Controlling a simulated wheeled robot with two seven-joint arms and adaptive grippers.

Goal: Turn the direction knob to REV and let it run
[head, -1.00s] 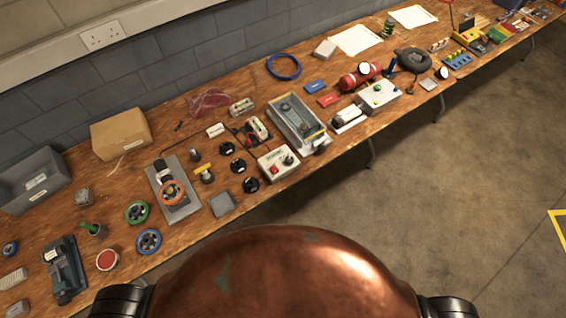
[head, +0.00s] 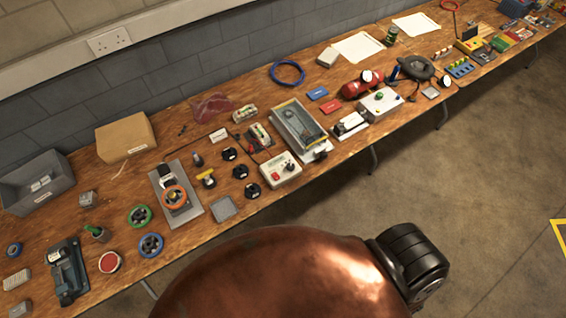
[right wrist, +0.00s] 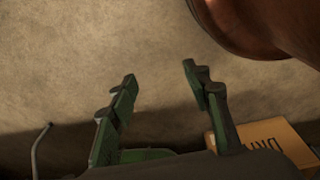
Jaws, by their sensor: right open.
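A pale control box (head: 280,171) with dark knobs and a red button sits near the front edge of the wooden bench in the head view. Which knob sets direction, and its setting, are too small to tell. A grey tray-like unit with a clear top (head: 300,126) stands just behind and right of the box. My right gripper (right wrist: 160,85) is open and empty in the right wrist view, with its green fingers apart over bare floor. It is away from the control box. My left gripper is not in view.
The wooden bench (head: 75,212) is crowded. The concrete floor (head: 480,190) before the bench is clear.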

